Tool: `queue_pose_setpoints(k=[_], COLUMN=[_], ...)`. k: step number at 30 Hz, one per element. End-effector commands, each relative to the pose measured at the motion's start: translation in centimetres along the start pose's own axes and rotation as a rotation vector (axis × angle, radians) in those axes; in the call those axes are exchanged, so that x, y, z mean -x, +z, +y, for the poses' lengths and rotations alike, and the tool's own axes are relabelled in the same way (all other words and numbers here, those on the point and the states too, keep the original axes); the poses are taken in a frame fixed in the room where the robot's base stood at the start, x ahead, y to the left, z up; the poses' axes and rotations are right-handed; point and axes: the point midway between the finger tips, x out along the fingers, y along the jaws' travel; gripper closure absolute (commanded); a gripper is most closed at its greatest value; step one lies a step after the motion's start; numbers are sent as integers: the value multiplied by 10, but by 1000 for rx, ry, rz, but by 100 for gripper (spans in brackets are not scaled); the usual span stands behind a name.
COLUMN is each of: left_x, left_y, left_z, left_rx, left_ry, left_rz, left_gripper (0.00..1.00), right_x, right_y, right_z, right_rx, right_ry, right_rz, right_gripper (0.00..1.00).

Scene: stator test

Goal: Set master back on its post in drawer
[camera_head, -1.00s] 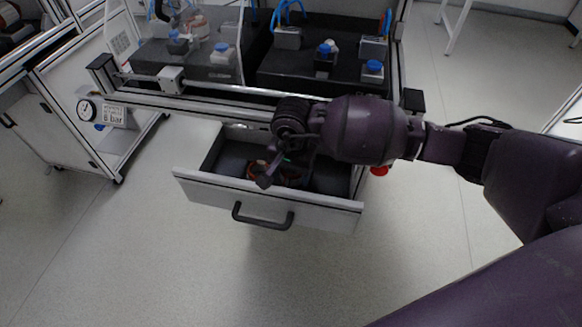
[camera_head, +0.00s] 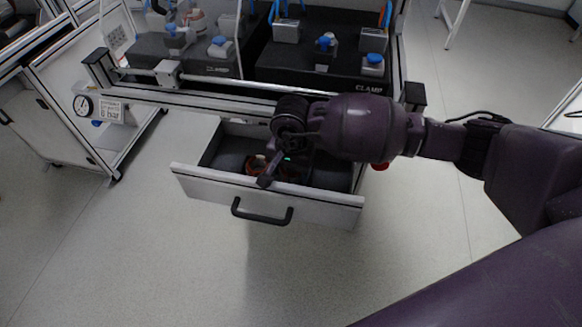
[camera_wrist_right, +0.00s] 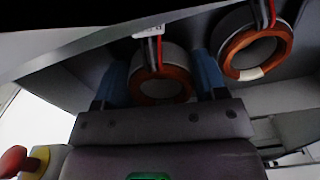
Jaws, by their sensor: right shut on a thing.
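The drawer (camera_head: 325,207) stands open below the bench, with a black handle on its front. My right gripper (camera_wrist_right: 162,70) is inside it. In the wrist view its two blue fingers are shut on a stator, the master (camera_wrist_right: 163,86), a grey ring with a copper winding, red and black leads and a white tag at its top. A second stator (camera_wrist_right: 256,50) with a copper ring is to the right, apart from the fingers. The post is hidden. My left gripper is out of view.
The bench above the drawer carries black clamp stations (camera_head: 310,70) with blue-capped parts. An aluminium rail (camera_head: 215,86) runs along its front. A red button (camera_head: 380,166) sits right of the drawer. A white cabinet with a gauge (camera_head: 83,105) stands left. Floor in front is clear.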

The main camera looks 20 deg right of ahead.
Motion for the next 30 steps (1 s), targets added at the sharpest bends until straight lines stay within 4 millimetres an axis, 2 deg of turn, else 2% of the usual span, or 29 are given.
queue_pose_setpoints(k=[20,30], left_x=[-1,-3], left_y=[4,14], left_z=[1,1], left_rx=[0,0], left_ry=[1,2], left_rz=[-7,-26], left_gripper=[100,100], right_x=[-18,-29], right_y=[1,1], right_z=[4,6], right_rx=[-5,-6], right_ry=[16,20], right_rz=[-3,-6], right_gripper=[70,70])
